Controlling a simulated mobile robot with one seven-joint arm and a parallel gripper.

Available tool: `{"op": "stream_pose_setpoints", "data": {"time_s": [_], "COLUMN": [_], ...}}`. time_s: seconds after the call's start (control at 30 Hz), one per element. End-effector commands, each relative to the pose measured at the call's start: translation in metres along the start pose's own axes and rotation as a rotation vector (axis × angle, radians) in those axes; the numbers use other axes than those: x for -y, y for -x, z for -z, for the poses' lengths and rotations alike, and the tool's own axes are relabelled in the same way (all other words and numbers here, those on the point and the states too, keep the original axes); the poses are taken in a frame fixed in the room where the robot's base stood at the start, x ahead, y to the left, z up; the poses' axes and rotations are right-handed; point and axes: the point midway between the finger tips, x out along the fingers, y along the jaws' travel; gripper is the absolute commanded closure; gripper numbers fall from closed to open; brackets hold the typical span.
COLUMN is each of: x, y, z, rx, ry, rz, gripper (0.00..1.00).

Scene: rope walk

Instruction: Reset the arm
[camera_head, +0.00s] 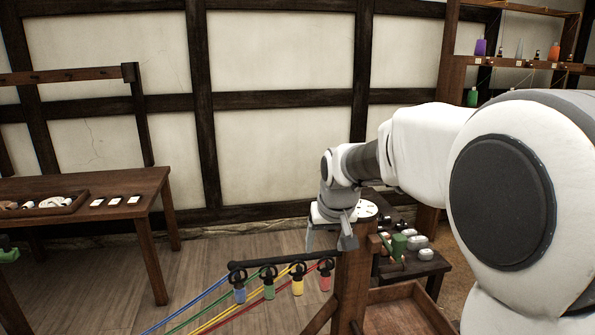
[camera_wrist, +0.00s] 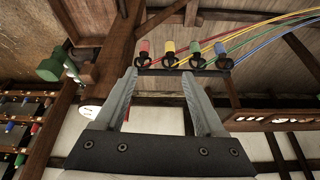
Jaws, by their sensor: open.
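My gripper (camera_wrist: 160,82) is open, with nothing between its two grey fingers in the wrist view. In the head view my arm reaches out from the right and bends down. There my gripper (camera_head: 329,238) points downward beside the top of a wooden post (camera_head: 352,275). The dark bar (camera_head: 275,257) with several hooks lies just left of and below it. Blue, green, yellow and red pieces hang on the hooks, with coloured ropes running off to the lower left. In the wrist view the same bar (camera_wrist: 182,71) shows beyond the fingertips, apart from them as far as I can tell.
A wooden table (camera_head: 150,185) with a tray (camera_head: 45,207) and several small cards stands at the left. A low bench (camera_head: 432,262) with green and grey items is behind the post. Shelves (camera_head: 520,62) with coloured bottles are at the upper right. Floor between is clear.

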Motion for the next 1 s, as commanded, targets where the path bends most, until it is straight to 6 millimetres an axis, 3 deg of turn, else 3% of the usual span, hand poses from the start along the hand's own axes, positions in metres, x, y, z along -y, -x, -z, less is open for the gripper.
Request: {"op": "stream_pose_setpoints", "data": {"time_s": [0.03,0.2,0.5,0.8,1.0], "x": [-0.005,-0.018,-0.035,-0.043,-0.045], "y": [0.017,0.06,0.117,0.144,0.148], "z": [-0.01,-0.046,-0.123,-0.206,-0.242], "rx": [-0.008,-0.021,-0.044,-0.065,-0.072], "ry": [-0.007,-0.026,-0.057,-0.083,-0.094], "rz": [-0.001,-0.006,-0.023,-0.048,-0.061], "gripper": [0.28,0.28,0.28,0.28,0.28]}}
